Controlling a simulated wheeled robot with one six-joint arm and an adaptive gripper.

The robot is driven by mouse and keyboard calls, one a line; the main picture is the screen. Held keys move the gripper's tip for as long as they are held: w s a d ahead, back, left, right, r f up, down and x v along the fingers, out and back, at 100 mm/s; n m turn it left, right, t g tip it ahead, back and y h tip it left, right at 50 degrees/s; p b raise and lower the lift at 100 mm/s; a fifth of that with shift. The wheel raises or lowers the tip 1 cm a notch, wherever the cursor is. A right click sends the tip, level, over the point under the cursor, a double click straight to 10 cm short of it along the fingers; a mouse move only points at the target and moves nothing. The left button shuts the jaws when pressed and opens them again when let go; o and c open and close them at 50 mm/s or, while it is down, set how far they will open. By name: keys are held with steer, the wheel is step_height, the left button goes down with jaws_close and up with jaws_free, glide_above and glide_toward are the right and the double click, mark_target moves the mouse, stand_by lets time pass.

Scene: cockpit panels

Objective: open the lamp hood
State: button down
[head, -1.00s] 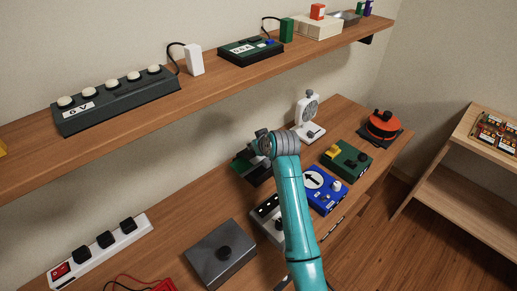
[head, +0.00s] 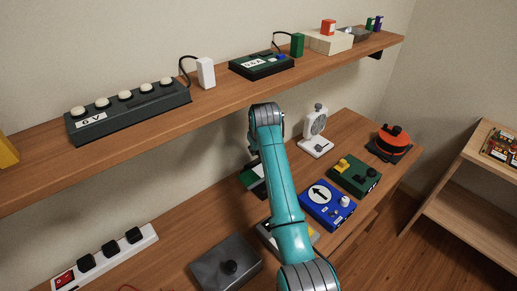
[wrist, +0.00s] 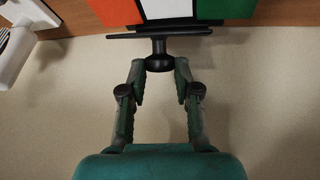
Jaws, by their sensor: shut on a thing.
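In the wrist view, my gripper (wrist: 160,68) has its two fingers closed around the neck of a black knob (wrist: 160,47). The knob joins a thin dark plate, which looks like the lamp hood (wrist: 125,36), seen nearly edge-on. Beyond it lies a panel with an orange (wrist: 115,14), a white (wrist: 168,9) and a green area (wrist: 225,9). In the head view, part of a dark green and white unit (head: 252,178) shows beside my arm. My gripper and the hood are mostly hidden there behind the arm.
A white dial stand (head: 316,130), a green box (head: 353,174), a blue arrow box (head: 328,203) and a grey box with a knob (head: 226,264) stand around my arm on the desk. A shelf (head: 215,101) with several panels runs above.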

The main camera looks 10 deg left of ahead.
steer(key=c, duration=0.8)
jaws_free()
steer(key=shift+r, duration=0.1)
steer(key=shift+s+d+r, duration=0.1)
steer(key=shift+s+r, duration=0.1)
steer(key=shift+r, duration=0.15)
steer(key=shift+s+d+r, duration=0.25)
steer(key=shift+s+r, duration=0.45)
steer(key=shift+r, duration=0.1)
steer(key=s+d, duration=0.1)
steer(key=s, duration=0.2)
steer(key=s+d, duration=0.2)
steer(key=s, duration=0.2)
steer(key=s+d, duration=0.1)
steer(key=s, duration=0.2)
steer(key=shift+s+d, duration=0.15)
steer(key=shift+s, duration=0.2)
